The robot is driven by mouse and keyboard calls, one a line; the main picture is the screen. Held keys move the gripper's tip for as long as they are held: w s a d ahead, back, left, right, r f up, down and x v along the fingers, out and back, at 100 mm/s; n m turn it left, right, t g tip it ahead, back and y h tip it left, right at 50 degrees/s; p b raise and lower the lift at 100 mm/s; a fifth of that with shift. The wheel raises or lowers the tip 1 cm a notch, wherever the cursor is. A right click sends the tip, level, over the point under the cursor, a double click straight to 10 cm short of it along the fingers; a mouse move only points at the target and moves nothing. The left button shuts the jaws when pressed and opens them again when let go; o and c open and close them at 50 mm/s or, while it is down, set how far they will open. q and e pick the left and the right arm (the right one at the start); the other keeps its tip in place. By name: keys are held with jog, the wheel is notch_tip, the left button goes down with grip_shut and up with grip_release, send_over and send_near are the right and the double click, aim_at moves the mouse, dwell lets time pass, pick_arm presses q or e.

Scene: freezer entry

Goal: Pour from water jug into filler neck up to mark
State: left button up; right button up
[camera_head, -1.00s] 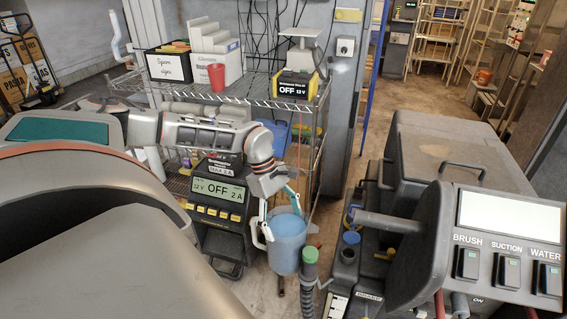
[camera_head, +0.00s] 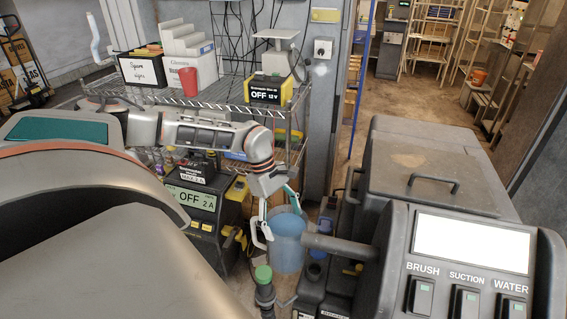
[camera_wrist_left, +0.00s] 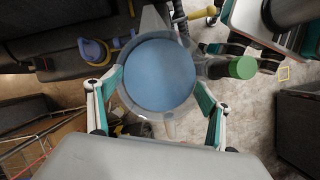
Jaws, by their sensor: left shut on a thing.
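The water jug (camera_head: 287,243), clear with blue water in it, is held upright between the fingers of my left gripper (camera_head: 277,216). In the left wrist view, I look down on the jug's round mouth (camera_wrist_left: 158,75), with my gripper's fingers on both sides. Blue-rimmed fittings on the floor machine are just right of the jug in the head view; the nearer one (camera_head: 317,256) looks like the filler neck. In the wrist view, a blue ring (camera_wrist_left: 93,52) lies left of the jug. I cannot make out the mark. My right gripper is not in view.
The floor machine (camera_head: 430,180) with its switch panel fills the right side. A green-capped hose (camera_head: 263,274) stands close in front of the jug. A charger (camera_head: 195,205) and a wire shelf (camera_head: 225,93) stand to the left and behind.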

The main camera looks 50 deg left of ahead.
pick_arm(q)
jog(key=f+g+y+p, duration=0.1)
jog(key=y, duration=0.1)
jog(key=w+d+f+g+y+p, duration=0.1)
jog(key=f+y, duration=0.1)
jog(key=f+g+y+p, duration=0.1)
jog(key=g+y, duration=0.1)
jog(key=y, duration=0.1)
jog(key=shift+w+d+f+n, duration=0.25)
jog(key=shift+d+f+n, duration=0.15)
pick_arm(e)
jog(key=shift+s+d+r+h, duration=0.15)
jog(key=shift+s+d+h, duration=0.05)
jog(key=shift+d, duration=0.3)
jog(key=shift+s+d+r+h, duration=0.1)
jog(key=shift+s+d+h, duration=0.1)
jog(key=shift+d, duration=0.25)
pick_arm(q)
jog(key=shift+d+f+y, duration=0.2)
jog(key=shift+f+y, duration=0.1)
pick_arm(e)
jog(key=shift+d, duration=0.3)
pick_arm(q)
jog(key=shift+w+f, duration=0.1)
jog(key=shift+f, duration=0.1)
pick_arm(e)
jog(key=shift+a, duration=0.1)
